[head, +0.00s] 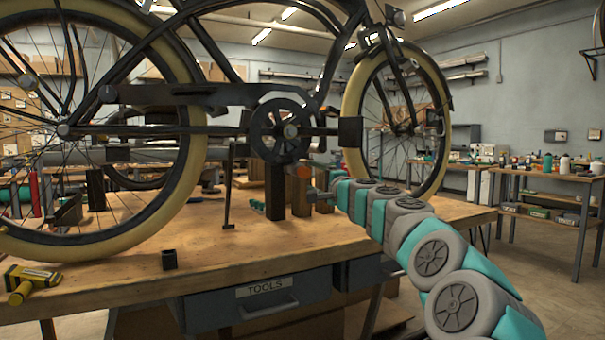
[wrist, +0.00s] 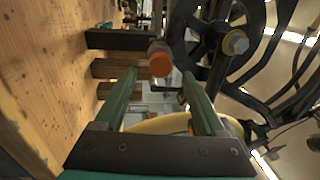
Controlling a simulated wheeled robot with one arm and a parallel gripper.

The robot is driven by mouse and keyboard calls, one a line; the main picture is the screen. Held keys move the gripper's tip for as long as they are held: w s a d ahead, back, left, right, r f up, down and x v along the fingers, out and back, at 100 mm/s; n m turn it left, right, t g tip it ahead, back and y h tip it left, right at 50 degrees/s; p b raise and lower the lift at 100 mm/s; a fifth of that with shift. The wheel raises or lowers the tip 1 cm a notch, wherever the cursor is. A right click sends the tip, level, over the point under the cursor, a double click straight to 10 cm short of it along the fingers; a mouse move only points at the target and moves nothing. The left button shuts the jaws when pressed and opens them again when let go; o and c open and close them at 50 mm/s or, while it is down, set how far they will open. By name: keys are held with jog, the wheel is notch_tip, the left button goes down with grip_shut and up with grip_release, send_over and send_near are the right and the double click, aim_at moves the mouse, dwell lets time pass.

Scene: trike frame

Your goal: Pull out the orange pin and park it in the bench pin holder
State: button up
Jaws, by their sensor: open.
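The orange pin (wrist: 160,64) shows its round end between my fingertips in the wrist view. In the head view it is a small orange spot (head: 303,172) below the trike's crank, just left of my gripper (head: 318,188). My gripper (wrist: 160,76) is open, with one green finger on each side of the pin; whether either touches it I cannot tell. The pin's shaft is mostly hidden. A small dark square holder with an open top (head: 169,259), which looks like the bench pin holder, stands near the front edge of the workbench (head: 120,275). It looks empty.
The trike's chainring (head: 279,131) and rear wheel (head: 185,190) are close above and left. Wooden posts (head: 274,190) stand under the frame. A yellow tool (head: 30,280) lies at the front left. Bench top around the holder is clear.

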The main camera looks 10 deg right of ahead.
aim_at(300, 171)
jog(key=shift+w, duration=0.1)
jog(key=p+x, duration=0.5)
jog(key=x, duration=0.2)
jog(key=shift+w+a+r, duration=0.1)
jog(key=shift+w+r, duration=0.1)
jog(key=shift+w, duration=0.15)
jog(key=shift+w+a, duration=0.2)
jog(key=shift+w, duration=0.3)
dwell(0.9)
grip_shut()
jog(key=shift+o, duration=2.2)
grip_release()
jog(key=shift+s, duration=0.1)
jog(key=shift+b+v, duration=1.25)
jog(key=shift+v, duration=2.1)
jog(key=shift+s+d+f, duration=0.1)
jog(key=shift+s+d, duration=0.05)
jog(key=shift+s, duration=0.3)
